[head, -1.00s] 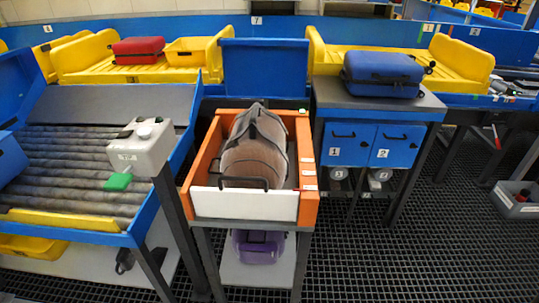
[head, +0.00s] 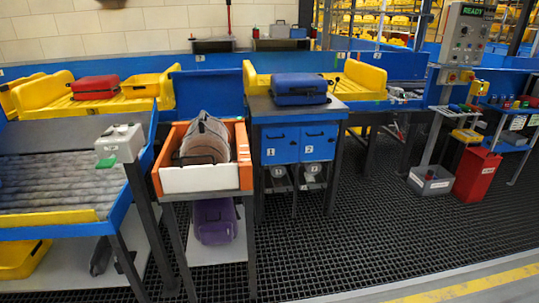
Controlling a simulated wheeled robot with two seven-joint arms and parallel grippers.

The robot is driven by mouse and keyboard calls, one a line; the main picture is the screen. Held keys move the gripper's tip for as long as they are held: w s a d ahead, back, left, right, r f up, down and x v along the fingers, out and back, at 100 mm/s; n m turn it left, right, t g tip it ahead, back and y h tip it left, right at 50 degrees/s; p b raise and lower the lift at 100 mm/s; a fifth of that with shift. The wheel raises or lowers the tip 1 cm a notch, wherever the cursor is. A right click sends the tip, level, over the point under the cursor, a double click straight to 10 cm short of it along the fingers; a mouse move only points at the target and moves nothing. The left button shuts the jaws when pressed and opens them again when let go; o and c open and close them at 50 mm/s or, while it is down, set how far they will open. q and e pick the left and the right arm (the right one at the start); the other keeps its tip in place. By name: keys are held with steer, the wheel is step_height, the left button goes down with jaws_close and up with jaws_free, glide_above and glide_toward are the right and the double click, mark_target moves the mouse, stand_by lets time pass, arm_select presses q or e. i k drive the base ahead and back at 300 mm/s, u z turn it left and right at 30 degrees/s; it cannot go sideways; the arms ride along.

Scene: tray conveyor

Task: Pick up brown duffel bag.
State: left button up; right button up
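The brown duffel bag (head: 205,142) lies in an orange tray with a white front wall (head: 201,180), on a grey stand left of the middle of the head view. Its dark straps run over the top, and its lower part is hidden behind the tray's front wall. Neither of my grippers shows in the head view.
A roller conveyor (head: 58,183) stands left of the tray. A blue cabinet (head: 300,144) bearing a blue suitcase (head: 299,88) stands right. A purple bag (head: 214,221) sits below the tray. Dark grated floor (head: 390,230) is open at front right.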

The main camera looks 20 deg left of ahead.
mark_target(205, 136)
steer(key=z, duration=0.25)
steer(key=i, duration=1.05)
steer(key=u, duration=0.85)
steer(key=i, duration=1.35)
steer(key=u, duration=1.25)
